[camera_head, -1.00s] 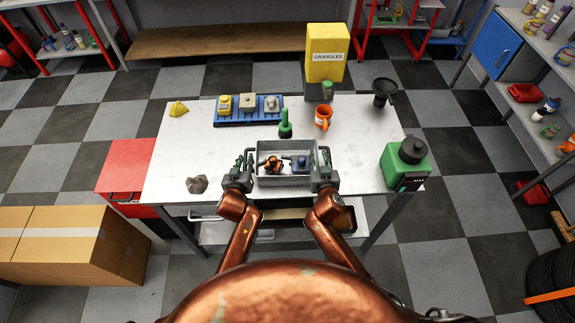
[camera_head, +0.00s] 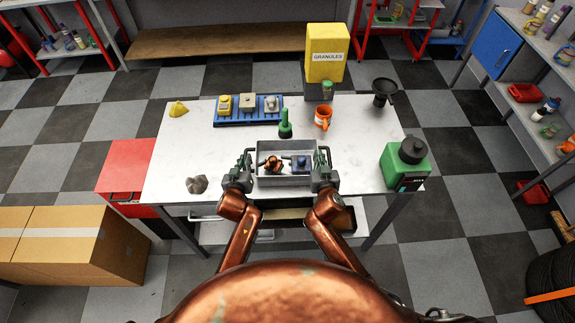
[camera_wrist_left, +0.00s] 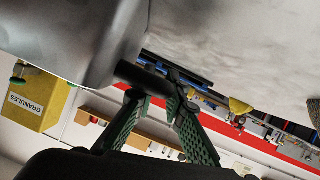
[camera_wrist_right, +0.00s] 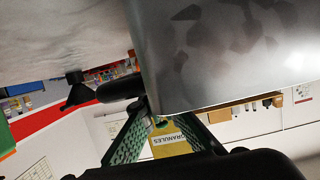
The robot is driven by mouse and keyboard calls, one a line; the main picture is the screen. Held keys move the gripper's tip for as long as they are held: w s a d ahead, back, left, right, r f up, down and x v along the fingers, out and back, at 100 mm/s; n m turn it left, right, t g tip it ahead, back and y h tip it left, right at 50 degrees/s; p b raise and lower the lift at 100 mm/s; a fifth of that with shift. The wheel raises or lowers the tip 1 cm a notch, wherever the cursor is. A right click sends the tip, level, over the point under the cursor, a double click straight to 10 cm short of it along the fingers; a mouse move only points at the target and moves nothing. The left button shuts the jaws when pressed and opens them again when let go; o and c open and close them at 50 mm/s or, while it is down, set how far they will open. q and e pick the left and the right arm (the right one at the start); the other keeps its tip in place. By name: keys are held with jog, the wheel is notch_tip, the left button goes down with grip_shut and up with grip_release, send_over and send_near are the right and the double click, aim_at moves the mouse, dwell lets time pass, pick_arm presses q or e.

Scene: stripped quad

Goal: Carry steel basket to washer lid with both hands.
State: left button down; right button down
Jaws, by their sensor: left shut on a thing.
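The steel basket (camera_head: 287,181) is an open grey box at the front middle of the white table, holding an orange-brown part (camera_head: 273,164) and a blue part (camera_head: 300,162). My left gripper (camera_head: 241,163) is shut on the handle at its left end. In the left wrist view the dark handle (camera_wrist_left: 140,76) lies at the finger tips. My right gripper (camera_head: 321,163) is at the right-end handle. In the right wrist view its fingers are on either side of that handle (camera_wrist_right: 121,88), but their closure is unclear. I cannot identify a washer lid.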

dwell(0.5)
